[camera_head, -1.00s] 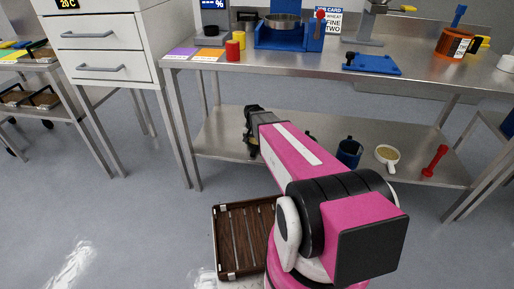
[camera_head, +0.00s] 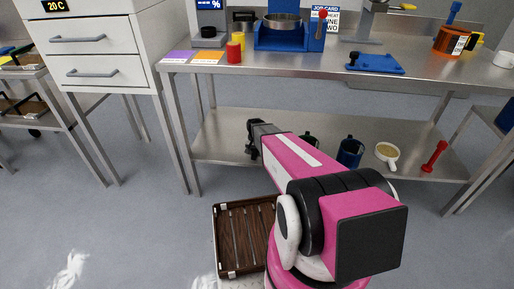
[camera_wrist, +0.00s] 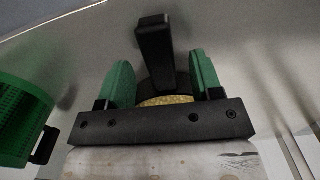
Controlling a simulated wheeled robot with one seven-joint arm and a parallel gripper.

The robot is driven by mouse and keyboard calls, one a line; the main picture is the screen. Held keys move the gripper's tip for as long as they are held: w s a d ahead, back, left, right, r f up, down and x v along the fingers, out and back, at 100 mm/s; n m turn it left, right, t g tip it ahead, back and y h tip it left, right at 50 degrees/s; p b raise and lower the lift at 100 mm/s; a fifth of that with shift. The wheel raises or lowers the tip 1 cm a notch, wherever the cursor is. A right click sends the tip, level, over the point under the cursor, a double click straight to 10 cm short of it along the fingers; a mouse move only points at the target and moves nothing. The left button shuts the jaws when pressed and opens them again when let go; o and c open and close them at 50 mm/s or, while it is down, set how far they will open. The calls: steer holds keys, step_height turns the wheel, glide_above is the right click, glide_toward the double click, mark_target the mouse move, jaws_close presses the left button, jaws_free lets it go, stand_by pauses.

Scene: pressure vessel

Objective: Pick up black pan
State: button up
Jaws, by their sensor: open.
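In the wrist view, the black pan (camera_wrist: 181,84) shows between my fingers, with yellow grainy contents at its near edge. Its thick black handle (camera_wrist: 154,52) points up in the picture between the two green fingers. My gripper (camera_wrist: 164,74) is open, with one finger on each side of the pan; I cannot tell whether they touch it. The black palm bar hides the pan's near part. In the head view, my gripper (camera_head: 252,140) is over the left part of the bench's lower shelf (camera_head: 218,143); the pan cannot be made out there.
A green cup (camera_wrist: 22,118) is left of my gripper in the wrist view. On the shelf are a blue mug (camera_head: 349,153), a white pan (camera_head: 388,155) with grainy contents and a red tool (camera_head: 434,156). The bench's worktop (camera_head: 300,67) is above the shelf.

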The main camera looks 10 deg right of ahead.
steer(key=shift+a+f, duration=0.1)
steer(key=shift+f, duration=0.8)
jaws_close()
steer(key=shift+r, duration=0.1)
steer(key=shift+r, duration=0.7)
step_height(320, 180, up, 2)
steer(key=shift+r, duration=0.15)
steer(key=s+r, duration=0.7)
steer(key=s, duration=0.5)
steer(key=s+r+n, duration=0.2)
steer(key=s+r, duration=0.1)
steer(key=r, duration=1)
steer(key=s+r+n, duration=0.2)
steer(key=s+r, duration=0.2)
steer(key=r, duration=0.8)
steer(key=shift+r, duration=0.35)
